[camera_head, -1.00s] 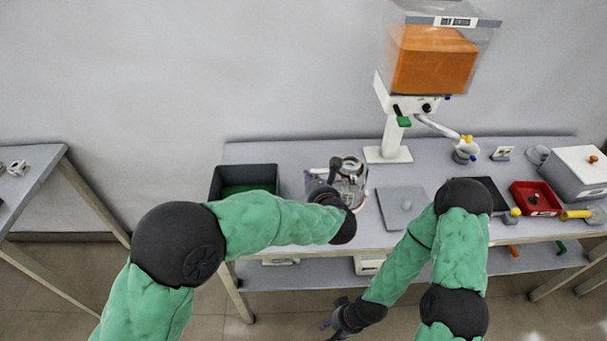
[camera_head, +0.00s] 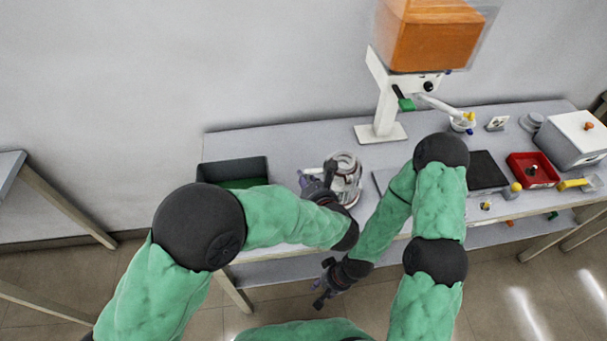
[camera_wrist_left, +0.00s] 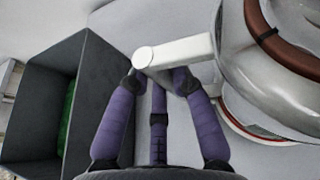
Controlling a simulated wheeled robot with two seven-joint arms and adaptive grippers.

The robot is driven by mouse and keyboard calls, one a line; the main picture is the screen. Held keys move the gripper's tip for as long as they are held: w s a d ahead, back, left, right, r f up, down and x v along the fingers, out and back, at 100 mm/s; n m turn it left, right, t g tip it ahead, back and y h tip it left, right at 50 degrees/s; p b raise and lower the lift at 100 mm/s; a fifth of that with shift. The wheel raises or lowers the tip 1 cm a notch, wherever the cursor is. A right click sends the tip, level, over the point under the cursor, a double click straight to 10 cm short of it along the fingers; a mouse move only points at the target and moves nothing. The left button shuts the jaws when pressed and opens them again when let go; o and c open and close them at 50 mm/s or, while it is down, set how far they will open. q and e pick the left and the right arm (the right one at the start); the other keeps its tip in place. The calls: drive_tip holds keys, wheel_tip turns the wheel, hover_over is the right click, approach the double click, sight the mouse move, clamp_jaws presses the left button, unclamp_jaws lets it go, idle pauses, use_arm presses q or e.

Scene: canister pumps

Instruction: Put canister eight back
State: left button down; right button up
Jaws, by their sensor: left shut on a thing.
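A clear, rounded canister (camera_head: 347,182) with a pale handle is at the front of the bench, right of a dark bin. No number is readable on it. In the left wrist view the canister (camera_wrist_left: 280,95) shows a reddish-brown ring and a white handle (camera_wrist_left: 182,51). My left gripper (camera_head: 310,181) is at the canister's left side. Its purple fingers (camera_wrist_left: 158,82) are shut on the end of the handle. I cannot tell whether the canister touches the bench. My right gripper (camera_head: 325,285) hangs low in front of the bench, away from the canister; its finger opening is unclear.
The dark bin (camera_head: 233,163) has a green inside. A white pump stand (camera_head: 381,131) carries an orange-filled hopper (camera_head: 430,38). A red tray (camera_head: 545,172), a black mat (camera_head: 487,170) and a white box (camera_head: 577,140) are on the right. Bench behind the canister is clear.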

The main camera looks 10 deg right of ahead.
use_arm(q)
drive_tip(key=shift+f, duration=0.1)
drive_tip(key=c, duration=1.1)
unclamp_jaws()
drive_tip(key=shift+r, duration=0.25)
drive_tip(key=p+v, duration=0.1)
drive_tip(key=v, duration=1.1)
drive_tip(key=shift+f+p, duration=0.15)
drive_tip(key=shift+p, duration=0.25)
